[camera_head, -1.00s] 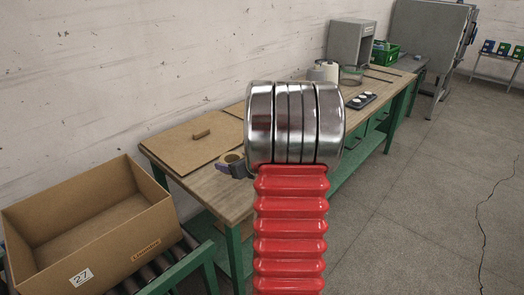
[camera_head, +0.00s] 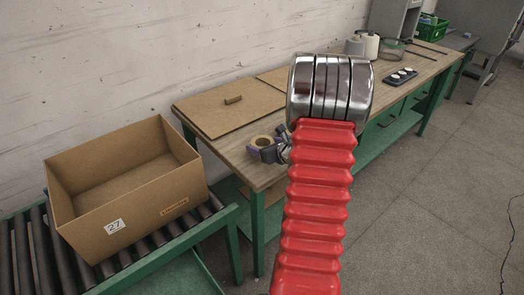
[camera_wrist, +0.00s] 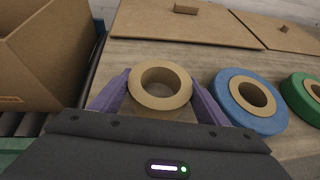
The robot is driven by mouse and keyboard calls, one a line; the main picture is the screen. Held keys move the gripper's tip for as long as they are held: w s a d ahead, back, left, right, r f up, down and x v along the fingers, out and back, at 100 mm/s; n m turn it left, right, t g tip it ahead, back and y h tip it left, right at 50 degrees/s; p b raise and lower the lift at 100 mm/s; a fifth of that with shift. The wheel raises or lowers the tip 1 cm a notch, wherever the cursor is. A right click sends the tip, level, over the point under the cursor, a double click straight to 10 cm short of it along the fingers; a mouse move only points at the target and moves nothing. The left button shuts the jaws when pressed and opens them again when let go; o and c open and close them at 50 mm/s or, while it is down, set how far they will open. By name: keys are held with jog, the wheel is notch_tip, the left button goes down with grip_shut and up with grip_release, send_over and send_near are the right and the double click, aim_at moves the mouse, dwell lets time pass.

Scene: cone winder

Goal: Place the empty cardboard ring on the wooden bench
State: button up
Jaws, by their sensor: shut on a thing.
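My gripper (camera_wrist: 160,97) has purple fingers and is shut on a tan cardboard ring (camera_wrist: 161,74), one finger on each side of it. The ring's hole is empty. In the head view my gripper (camera_head: 268,152) and the ring (camera_head: 260,142) show at the left front end of the wooden bench (camera_head: 248,174). In the wrist view the ring appears in front of the bench top (camera_wrist: 203,57); I cannot tell whether it touches the wood. My red and chrome arm hides part of the bench in the head view.
A cardboard box (camera_head: 190,187) stands on a roller conveyor (camera_head: 35,255) left of the bench. A blue roll (camera_wrist: 229,106) and a green roll (camera_wrist: 292,95) lie right of the ring. Wooden lids (camera_head: 215,112) lie along the back. A dark tray (camera_head: 400,80) lies farther along.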

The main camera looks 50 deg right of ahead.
jog(key=shift+f, duration=1.1)
jog(key=shift+f, duration=0.1)
jog(key=o, duration=1)
jog(key=v, duration=1.2)
